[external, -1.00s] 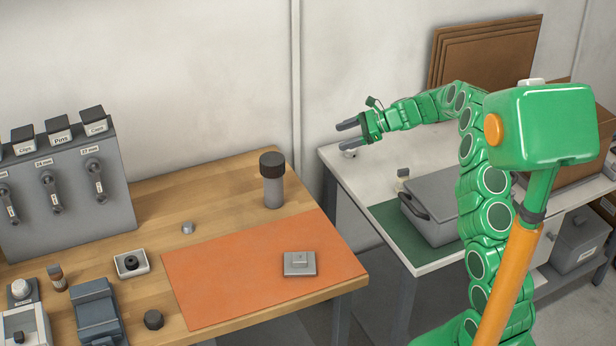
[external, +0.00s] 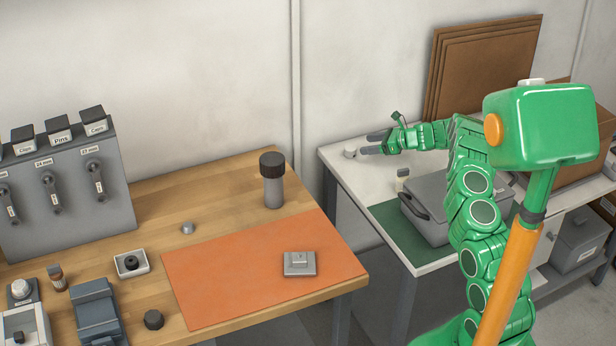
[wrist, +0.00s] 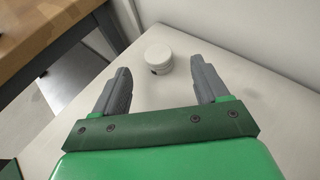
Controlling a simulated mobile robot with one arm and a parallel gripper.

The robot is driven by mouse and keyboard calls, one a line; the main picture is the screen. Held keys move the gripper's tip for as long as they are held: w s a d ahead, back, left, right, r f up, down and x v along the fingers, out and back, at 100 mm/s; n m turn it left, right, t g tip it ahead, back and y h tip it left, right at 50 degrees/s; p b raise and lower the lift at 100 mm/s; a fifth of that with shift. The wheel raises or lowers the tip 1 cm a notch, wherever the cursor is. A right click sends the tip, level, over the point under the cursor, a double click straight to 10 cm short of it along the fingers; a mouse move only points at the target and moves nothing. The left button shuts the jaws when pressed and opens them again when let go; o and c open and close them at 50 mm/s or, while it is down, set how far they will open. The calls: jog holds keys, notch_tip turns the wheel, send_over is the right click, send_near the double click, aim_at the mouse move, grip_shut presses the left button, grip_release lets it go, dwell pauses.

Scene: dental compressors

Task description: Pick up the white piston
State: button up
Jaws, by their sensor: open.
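The white piston (wrist: 159,58) is a short white cylinder with a dark spot low on its side. It stands upright on the white table (wrist: 60,140), near the table's far left corner. In the external view the piston (external: 350,152) shows just left of my fingertips. My gripper (wrist: 162,78) is open and empty, with its two grey fingers spread. My gripper (external: 372,143) is low over the table in the external view.
A grey lidded case (external: 440,208) stands on a green mat (external: 390,225), with a small pale bottle (external: 402,179) beside it. Brown boards (external: 485,65) lean on the wall. A wooden bench (external: 200,190) stands to the left across a gap.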

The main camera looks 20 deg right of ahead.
aim_at(353, 148)
jog(key=shift+s+f+x, duration=0.1)
jog(key=shift+f+x, duration=0.05)
jog(key=shift+x, duration=1.1)
jog(key=shift+s+f+x, duration=0.15)
jog(key=shift+x, duration=1.95)
jog(key=c, duration=1.2)
jog(key=shift+r, duration=0.85)
jog(key=shift+s+a+r, duration=0.25)
jog(key=shift+s+r, duration=1.65)
jog(key=shift+s, duration=0.4)
jog(key=shift+s+a+r, duration=0.2)
jog(key=shift+s+r, duration=1.7)
jog(key=shift+s, duration=0.45)
jog(key=shift+s+a+r, duration=0.25)
jog(key=shift+s+r, duration=1.65)
jog(key=shift+s, duration=0.4)
